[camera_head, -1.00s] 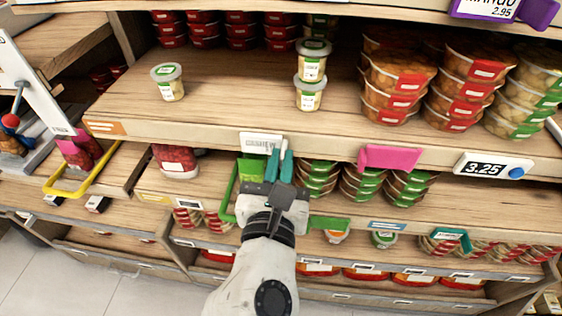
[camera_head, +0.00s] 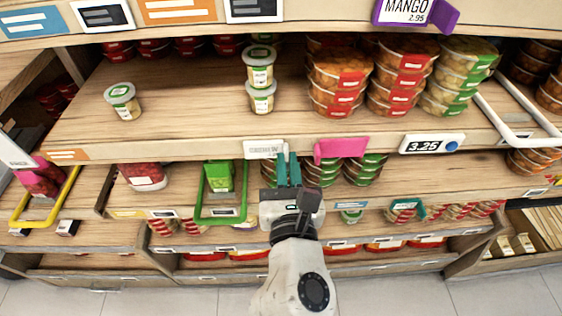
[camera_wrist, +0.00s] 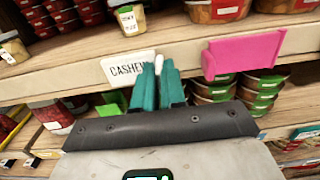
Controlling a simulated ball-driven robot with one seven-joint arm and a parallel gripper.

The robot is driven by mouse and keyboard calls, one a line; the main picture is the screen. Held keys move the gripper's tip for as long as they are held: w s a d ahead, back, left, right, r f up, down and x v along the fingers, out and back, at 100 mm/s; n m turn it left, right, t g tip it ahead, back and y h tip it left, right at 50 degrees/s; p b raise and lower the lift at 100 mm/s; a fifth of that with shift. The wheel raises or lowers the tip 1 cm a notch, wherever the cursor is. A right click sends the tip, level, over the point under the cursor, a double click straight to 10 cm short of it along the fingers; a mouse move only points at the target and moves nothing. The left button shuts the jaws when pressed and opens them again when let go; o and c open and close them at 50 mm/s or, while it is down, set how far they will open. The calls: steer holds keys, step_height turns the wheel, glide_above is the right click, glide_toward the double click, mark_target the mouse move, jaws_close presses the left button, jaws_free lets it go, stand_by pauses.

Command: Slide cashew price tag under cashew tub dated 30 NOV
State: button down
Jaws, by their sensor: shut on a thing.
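The white price tag marked CASHEW (camera_head: 262,149) is at the front edge of the wide shelf; it also shows in the wrist view (camera_wrist: 127,68). My gripper (camera_head: 288,166) has teal fingers, shut on the tag's right part; they also show in the wrist view (camera_wrist: 160,82). Two small green-labelled tubs stand stacked above the tag, an upper tub (camera_head: 261,76) and a lower tub (camera_head: 261,104). A similar single tub (camera_head: 122,103) stands farther left. I cannot read dates on these tubs.
A pink tag holder (camera_head: 340,148) is close to the right of my gripper on the shelf edge. A 3.25 price tag (camera_head: 432,143) is farther right. Several stacked red-labelled tubs (camera_head: 340,83) stand right of the small stack. Shelf boards between the single tub and the stack are clear.

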steer(key=c, duration=1.2)
jaws_free()
steer(key=s+b, duration=0.1)
steer(key=s, duration=0.9)
steer(key=shift+s+a, duration=0.2)
steer(key=shift+s, duration=0.2)
steer(key=s+d+f+m+g+h, duration=0.1)
steer(key=d+f+m+g+h, duration=0.3)
steer(key=d+f+m+g, duration=1)
steer(key=s+d+f+m+g+y, duration=0.1)
steer(key=s+d+f+m, duration=0.3)
steer(key=m, duration=0.7)
steer(key=s+d+f+m+g+y, duration=0.2)
steer(key=s+d+f+m, duration=0.3)
steer(key=s+f+m, duration=0.3)
steer(key=s+m+y, duration=0.1)
steer(key=m, duration=0.2)
steer(key=shift+s+d+f, duration=0.15)
steer(key=shift+s+d, duration=0.1)
steer(key=shift+d, duration=0.05)
